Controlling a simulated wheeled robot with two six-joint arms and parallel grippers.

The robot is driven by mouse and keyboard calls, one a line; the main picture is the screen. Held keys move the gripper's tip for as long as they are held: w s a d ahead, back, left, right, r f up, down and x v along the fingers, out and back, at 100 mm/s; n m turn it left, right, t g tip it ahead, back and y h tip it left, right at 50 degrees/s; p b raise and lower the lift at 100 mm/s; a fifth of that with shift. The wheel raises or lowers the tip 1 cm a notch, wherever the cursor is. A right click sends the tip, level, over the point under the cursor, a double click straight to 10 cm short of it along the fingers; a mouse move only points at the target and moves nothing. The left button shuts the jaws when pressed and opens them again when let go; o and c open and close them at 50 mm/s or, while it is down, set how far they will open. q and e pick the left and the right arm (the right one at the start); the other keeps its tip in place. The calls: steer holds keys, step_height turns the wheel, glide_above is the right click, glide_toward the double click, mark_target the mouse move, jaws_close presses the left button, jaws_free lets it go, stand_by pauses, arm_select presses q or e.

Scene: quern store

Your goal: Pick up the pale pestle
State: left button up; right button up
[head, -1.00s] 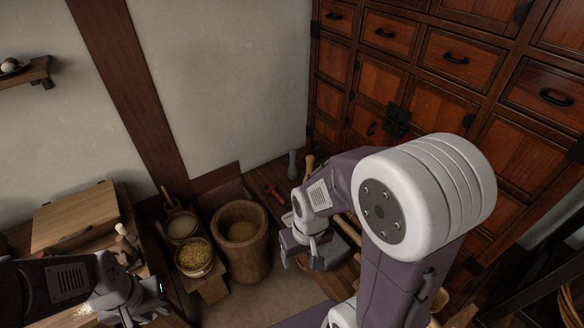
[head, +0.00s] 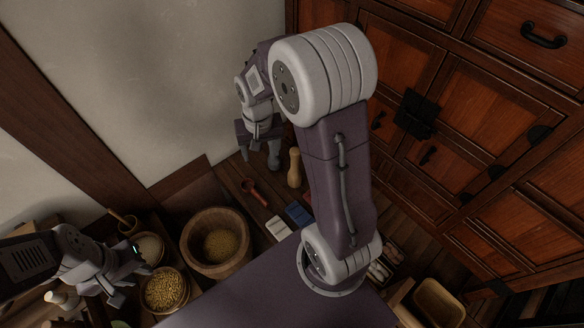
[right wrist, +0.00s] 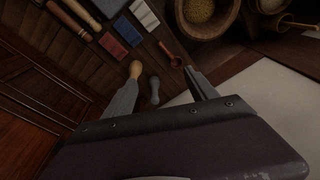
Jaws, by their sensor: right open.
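A pale tan wooden pestle (head: 294,168) stands upright on the floor near the cabinet. In the right wrist view the pale pestle (right wrist: 135,70) shows at the tip of the left finger, partly covered by it. A grey pestle (head: 274,160) stands just left of it and shows between my fingers in the right wrist view (right wrist: 155,91). My right gripper (head: 259,143) is open and empty, above and left of the pale pestle in the head view. My left gripper (head: 128,286) is at the lower left, near the grain bowls; its jaw opening is unclear.
A red-brown tool (head: 254,191), a white block (head: 278,229) and a blue block (head: 298,214) lie on the floor nearby. A large wooden mortar (head: 190,243) holds grain. The drawer cabinet (head: 460,130) bounds the right, a plaster wall (head: 150,90) the left.

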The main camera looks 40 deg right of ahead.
steer(key=w+d+f+m+b, duration=0.3)
steer(key=w+d+f+b, duration=0.2)
steer(key=w+d+f, duration=0.2)
steer(key=m+b, duration=0.3)
steer(key=b, duration=0.3)
glide_above(294, 149)
steer(key=shift+g+h, duration=0.4)
steer(key=f, duration=1)
steer(key=shift+a+f, duration=0.3)
steer(key=shift+d+r, duration=0.1)
steer(key=shift+d+f+b, duration=0.1)
steer(key=shift+f+b, duration=0.35)
steer(key=shift+f, duration=1.5)
steer(key=f, duration=0.1)
steer(key=f+b, duration=0.1)
steer(key=f, duration=0.2)
steer(key=shift+s+d+f+b, duration=0.1)
steer(key=shift+s+f+b, duration=0.25)
steer(key=shift+s+f, duration=0.05)
steer(key=shift+f, duration=0.15)
jaws_close()
